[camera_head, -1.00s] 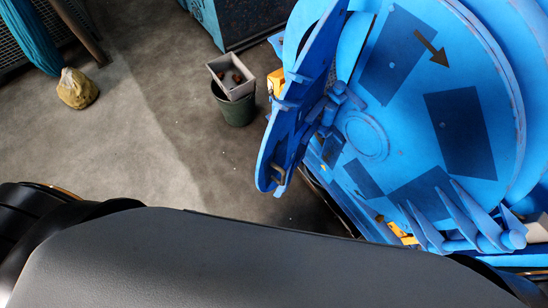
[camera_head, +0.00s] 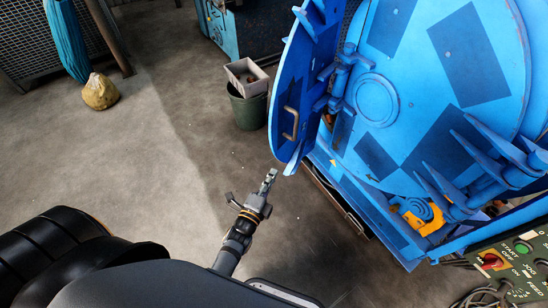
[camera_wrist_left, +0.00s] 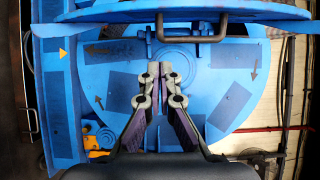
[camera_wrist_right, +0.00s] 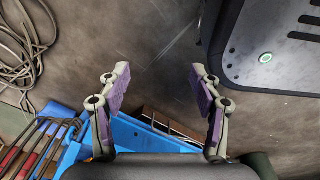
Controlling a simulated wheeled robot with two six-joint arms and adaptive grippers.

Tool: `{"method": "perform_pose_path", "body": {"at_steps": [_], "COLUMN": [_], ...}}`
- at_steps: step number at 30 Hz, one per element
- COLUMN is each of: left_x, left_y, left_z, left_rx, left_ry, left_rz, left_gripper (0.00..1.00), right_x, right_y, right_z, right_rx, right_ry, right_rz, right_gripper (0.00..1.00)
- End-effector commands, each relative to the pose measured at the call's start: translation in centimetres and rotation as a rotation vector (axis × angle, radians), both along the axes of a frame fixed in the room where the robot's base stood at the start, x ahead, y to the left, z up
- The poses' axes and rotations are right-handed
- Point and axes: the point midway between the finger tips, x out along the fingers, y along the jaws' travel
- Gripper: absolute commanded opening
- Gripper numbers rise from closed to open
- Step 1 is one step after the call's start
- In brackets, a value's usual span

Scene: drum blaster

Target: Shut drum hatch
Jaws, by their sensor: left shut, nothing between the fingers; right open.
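The blue drum hatch (camera_head: 297,80) stands swung open at the left of the blue drum blaster (camera_head: 376,102), with its bar handle (camera_head: 291,123) on the outer face. My left gripper (camera_head: 270,174) is just below and left of the hatch's lower edge, apart from it in the picture. In the left wrist view its fingers (camera_wrist_left: 160,72) are shut and empty. That view shows the handle (camera_wrist_left: 192,33) above the fingertips and the drum behind them. My right gripper (camera_wrist_right: 158,72) is open and empty over the floor in the right wrist view, outside the head view.
A green bin (camera_head: 249,108) holding a grey box (camera_head: 245,77) stands left of the hatch. A control panel (camera_head: 515,265) is at the lower right. Coiled cables (camera_wrist_right: 30,45) lie near the right gripper. The floor left of the machine is mostly clear.

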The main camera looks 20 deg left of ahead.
Motion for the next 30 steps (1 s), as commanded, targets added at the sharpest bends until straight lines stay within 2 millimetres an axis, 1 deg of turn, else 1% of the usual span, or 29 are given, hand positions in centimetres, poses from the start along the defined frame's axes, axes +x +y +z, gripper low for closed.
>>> {"method": "perform_pose_path", "body": {"at_steps": [2,3,5,9,11,13,15,20,23,30], "left_x": [1.4,2.2,3.6,6.7,8.0,9.3,9.4,10.0,10.2,10.2], "left_y": [-0.1,-0.2,-0.3,-0.6,-0.7,-0.8,0.7,2.4,2.9,3.1], "left_z": [0.2,0.1,0.1,0.1,0.0,0.0,0.0,-0.1,-0.1,-0.1], "left_rx": [-0.001,-0.001,-0.002,-0.003,-0.002,-0.003,0.002,-0.002,-0.003,-0.004], "left_ry": [-0.002,-0.002,-0.002,-0.002,0.0,0.0,0.004,0.003,0.003,0.003], "left_rz": [0.0,0.0,0.0,0.0,0.0,0.0,-0.001,0.0,0.0,0.001], "left_gripper": [0.0,0.0,0.0,0.0,0.0,0.0,0.0,0.0,0.0,0.0], "right_x": [0.2,-0.1,-1.0,-3.9,-4.4,-4.5,-4.2,-2.6,-2.1,-2.3], "right_y": [0.1,0.1,0.1,0.1,0.1,0.1,0.2,0.2,0.2,0.2], "right_z": [0.2,0.1,0.1,-0.1,-0.3,-0.3,0.0,0.4,0.4,0.4], "right_rx": [0.001,0.001,0.002,0.001,0.001,0.001,0.002,0.003,0.003,0.003], "right_ry": [-0.001,0.004,0.019,0.063,0.072,0.072,0.067,0.041,0.033,0.037], "right_rz": [-0.001,-0.001,-0.001,-0.004,-0.003,-0.003,-0.004,-0.003,-0.002,-0.002], "right_gripper": [0.65,0.65,0.65,0.65,0.65,0.65,0.65,0.65,0.65,0.65]}}
